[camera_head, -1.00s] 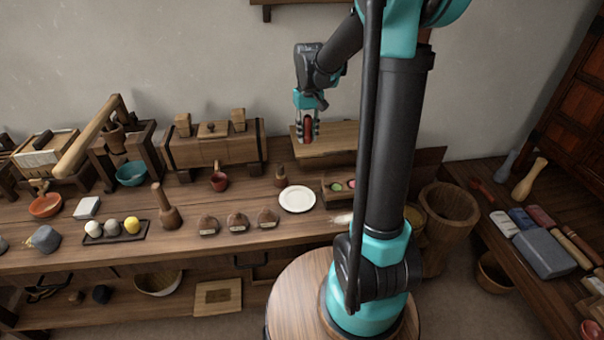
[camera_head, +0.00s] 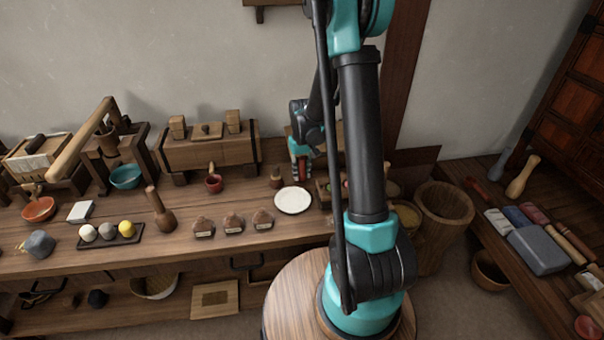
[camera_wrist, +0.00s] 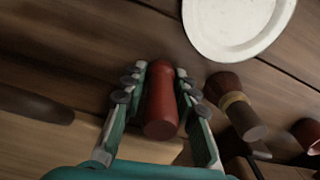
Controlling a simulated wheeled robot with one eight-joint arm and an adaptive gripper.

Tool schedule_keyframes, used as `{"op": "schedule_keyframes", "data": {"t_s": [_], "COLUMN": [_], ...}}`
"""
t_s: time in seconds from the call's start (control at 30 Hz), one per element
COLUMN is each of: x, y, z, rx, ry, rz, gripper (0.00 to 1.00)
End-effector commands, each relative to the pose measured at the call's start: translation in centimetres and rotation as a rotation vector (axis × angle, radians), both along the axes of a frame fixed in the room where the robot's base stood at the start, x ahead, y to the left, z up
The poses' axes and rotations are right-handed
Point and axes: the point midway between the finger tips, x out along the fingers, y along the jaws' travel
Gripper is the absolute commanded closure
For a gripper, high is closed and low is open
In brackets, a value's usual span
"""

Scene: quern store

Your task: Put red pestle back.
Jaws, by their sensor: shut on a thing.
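My gripper (camera_head: 301,160) is shut on the red pestle (camera_wrist: 161,103), which sits between its two teal fingers in the wrist view. In the head view the gripper hangs over the back part of the long wooden bench (camera_head: 170,225), just behind and right of a white plate (camera_head: 293,200). The held pestle shows there as a small red patch (camera_head: 303,171). The plate also shows at the top of the wrist view (camera_wrist: 238,18). Whether the pestle's lower end touches the bench cannot be told.
A brown banded handle-like piece (camera_wrist: 237,106) lies close right of the gripper in the wrist view. A small wooden pestle (camera_head: 276,178) stands left of the gripper. Several weights line the bench front. A side bench holds a dark red long piece (camera_head: 476,189) and a pale pestle (camera_head: 522,177).

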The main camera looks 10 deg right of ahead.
Motion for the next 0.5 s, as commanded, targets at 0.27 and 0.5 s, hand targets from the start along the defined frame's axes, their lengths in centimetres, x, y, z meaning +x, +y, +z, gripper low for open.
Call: {"op": "schedule_keyframes", "data": {"t_s": [0.27,0.5], "x": [-0.01,-0.02], "y": [0.00,0.00], "z": [-0.58,-0.86], "rx": [0.000,0.000], "ry": [0.000,0.000], "rz": [0.000,0.000], "gripper": [1.00,0.68]}}
